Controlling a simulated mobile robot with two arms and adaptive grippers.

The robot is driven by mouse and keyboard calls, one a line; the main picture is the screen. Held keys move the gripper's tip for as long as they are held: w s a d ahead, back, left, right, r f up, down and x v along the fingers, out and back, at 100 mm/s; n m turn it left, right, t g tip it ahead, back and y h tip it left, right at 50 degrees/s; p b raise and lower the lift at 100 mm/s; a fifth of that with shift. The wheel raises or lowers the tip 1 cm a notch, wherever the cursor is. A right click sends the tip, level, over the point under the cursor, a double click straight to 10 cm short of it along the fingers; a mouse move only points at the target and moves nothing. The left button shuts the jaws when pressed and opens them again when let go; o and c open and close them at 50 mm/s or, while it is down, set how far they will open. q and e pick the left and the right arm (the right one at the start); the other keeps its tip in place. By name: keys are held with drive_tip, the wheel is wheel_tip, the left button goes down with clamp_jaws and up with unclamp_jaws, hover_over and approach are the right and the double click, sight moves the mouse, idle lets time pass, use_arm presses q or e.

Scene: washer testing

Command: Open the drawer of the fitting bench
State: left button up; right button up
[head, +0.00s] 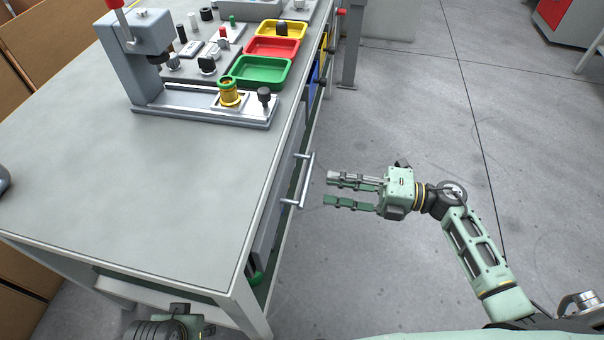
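The fitting bench (120,190) has a grey top and fills the left of the head view. Its drawer (265,226) is on the side facing right and looks closed, its front flush with the bench side. A silver bar handle (300,180) stands out from the drawer front. My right gripper (328,189) is open and empty, its two fingers pointing left at the handle with a small gap between them and it. My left arm (172,326) shows only in part at the bottom edge, and its fingers are not visible.
A grey press (150,70) with a brass fitting (230,92) stands on the bench. Green (262,71), red (272,47) and yellow (283,28) trays lie behind it.

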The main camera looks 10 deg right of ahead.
sight(307, 177)
drive_tip(key=x, duration=0.7)
drive_tip(key=shift+a+r, duration=0.1)
drive_tip(key=shift+a, duration=0.1)
drive_tip(key=shift+c, duration=0.2)
clamp_jaws()
